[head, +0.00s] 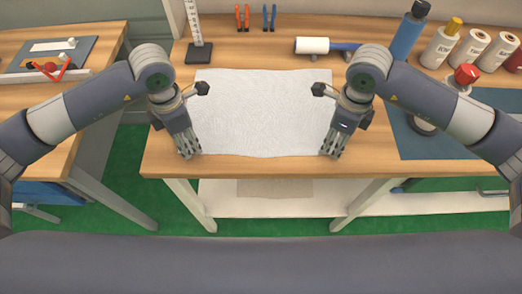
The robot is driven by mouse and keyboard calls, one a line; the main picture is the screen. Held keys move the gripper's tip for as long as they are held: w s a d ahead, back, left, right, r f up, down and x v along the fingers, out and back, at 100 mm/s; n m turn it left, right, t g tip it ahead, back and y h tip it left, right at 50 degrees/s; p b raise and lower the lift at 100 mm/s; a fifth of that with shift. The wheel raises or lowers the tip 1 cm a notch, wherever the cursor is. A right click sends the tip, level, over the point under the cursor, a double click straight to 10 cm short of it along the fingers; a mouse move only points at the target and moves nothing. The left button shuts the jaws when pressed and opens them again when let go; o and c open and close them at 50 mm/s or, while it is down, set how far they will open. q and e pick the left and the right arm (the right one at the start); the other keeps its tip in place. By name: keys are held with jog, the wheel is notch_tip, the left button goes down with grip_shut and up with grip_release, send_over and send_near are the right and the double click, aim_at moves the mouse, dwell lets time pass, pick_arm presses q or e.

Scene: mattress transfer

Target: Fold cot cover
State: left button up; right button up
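The cot cover is a white, faintly textured cloth (262,112) spread flat and roughly rectangular on the wooden workbench (165,152). Its near edge lies close to the bench's front edge and is slightly wavy. My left gripper (189,154) points down at the cloth's near left corner. My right gripper (332,154) points down at the near right corner. Both grippers hide these corners. I cannot tell whether the fingers touch or hold the cloth, or how wide they are open.
At the back stand a ruler on a black base (197,50), orange pliers (242,18), blue pliers (269,18) and a white roller (312,45). Another table (30,92) is at left.

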pick_arm(q)
jog(key=shift+f, duration=0.25)
pick_arm(e)
jog(key=shift+f, duration=0.2)
pick_arm(q)
jog(key=shift+r, duration=0.1)
jog(key=c, duration=0.4)
pick_arm(e)
jog(key=shift+r, duration=0.1)
jog(key=c, duration=0.4)
pick_arm(q)
jog(key=c, duration=0.5)
pick_arm(e)
jog(key=c, duration=0.5)
pick_arm(q)
grip_shut()
pick_arm(e)
grip_shut()
pick_arm(q)
jog(key=shift+s+f, duration=0.1)
jog(key=shift+f, duration=0.1)
pick_arm(e)
jog(key=shift+d+f, duration=0.1)
jog(key=shift+f, duration=0.1)
pick_arm(q)
jog(key=shift+r, duration=0.2)
pick_arm(e)
jog(key=shift+r, duration=0.2)
